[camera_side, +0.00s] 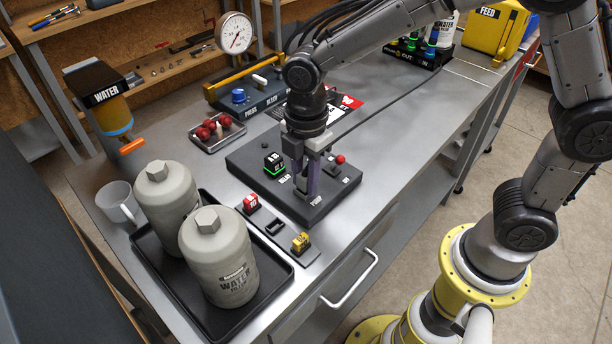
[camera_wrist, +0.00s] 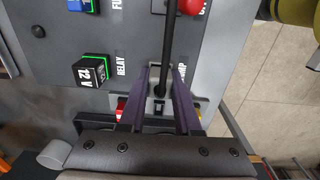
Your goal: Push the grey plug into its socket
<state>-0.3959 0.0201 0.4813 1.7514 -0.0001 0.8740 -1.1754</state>
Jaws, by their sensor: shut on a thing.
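My gripper (camera_side: 308,192) points down over the front part of the dark grey panel (camera_side: 244,160), close to the PUMP label. In the wrist view my gripper's purple fingers (camera_wrist: 160,110) are closed on the grey plug (camera_wrist: 159,91), which sits between them. A black cable runs from the plug to the top of that view. The plug is mostly hidden by the fingers in the side view. The socket is hidden under the plug and fingers, so I cannot tell how deep the plug sits.
A black relay (camera_side: 274,165) with a green edge and a red knob (camera_side: 340,159) stand on the panel. A strip in front holds a red block (camera_side: 250,202) and a yellow block (camera_side: 301,242). Two grey filters stand in a black tray (camera_side: 262,301). The bench's right side is mostly clear.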

